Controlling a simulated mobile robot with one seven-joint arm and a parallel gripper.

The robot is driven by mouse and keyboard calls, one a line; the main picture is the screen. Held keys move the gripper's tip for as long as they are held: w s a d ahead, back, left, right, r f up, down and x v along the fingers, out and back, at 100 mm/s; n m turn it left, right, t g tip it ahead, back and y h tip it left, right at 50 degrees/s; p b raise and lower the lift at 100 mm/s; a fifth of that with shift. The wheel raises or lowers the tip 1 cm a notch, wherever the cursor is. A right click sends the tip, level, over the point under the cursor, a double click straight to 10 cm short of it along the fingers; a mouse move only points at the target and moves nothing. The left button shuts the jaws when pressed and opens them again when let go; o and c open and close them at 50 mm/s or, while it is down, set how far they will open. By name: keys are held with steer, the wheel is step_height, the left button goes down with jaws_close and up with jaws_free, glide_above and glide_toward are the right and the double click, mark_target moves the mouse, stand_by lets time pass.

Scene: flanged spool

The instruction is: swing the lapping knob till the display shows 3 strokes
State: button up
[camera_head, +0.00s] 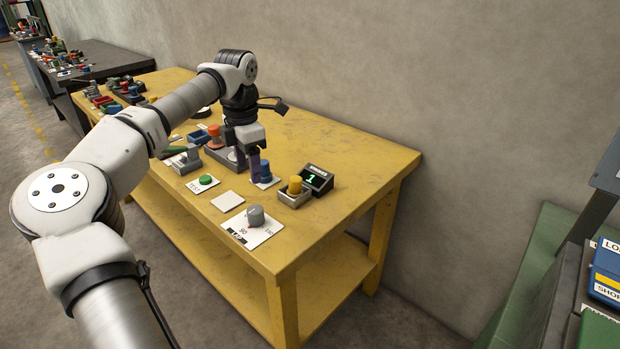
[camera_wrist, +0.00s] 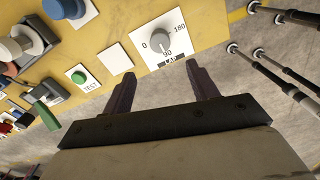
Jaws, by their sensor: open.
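The lapping knob (camera_head: 256,215) is a grey round knob on a white plate at the near end of the yellow table. In the wrist view the knob (camera_wrist: 161,41) sits beside the marks 0, 90 and 180, with a dark LAP label below. Its exact pointer direction is hard to tell. The small dark display (camera_head: 316,179) shows a green 1. My gripper (camera_head: 256,167) is above the table, behind the knob in the head view. In the wrist view my gripper (camera_wrist: 163,80) is open and empty, its fingers apart from the knob.
A yellow cylinder on a grey block (camera_head: 295,191) stands by the display. A blue knob (camera_head: 265,171) is close to my fingers. A green TEST button (camera_head: 206,180) and a blank white plate (camera_head: 228,201) lie left of the lapping knob. Several other fixtures crowd the far part.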

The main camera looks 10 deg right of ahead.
mark_target(255, 209)
stand_by(0.3)
step_height(255, 209, down, 14)
steer(key=n+p, duration=0.2)
steer(key=n, duration=0.4)
steer(key=shift+d+r, duration=0.1)
steer(key=shift+r, duration=0.05)
steer(key=shift+c, duration=0.5)
steer(key=c, duration=0.9)
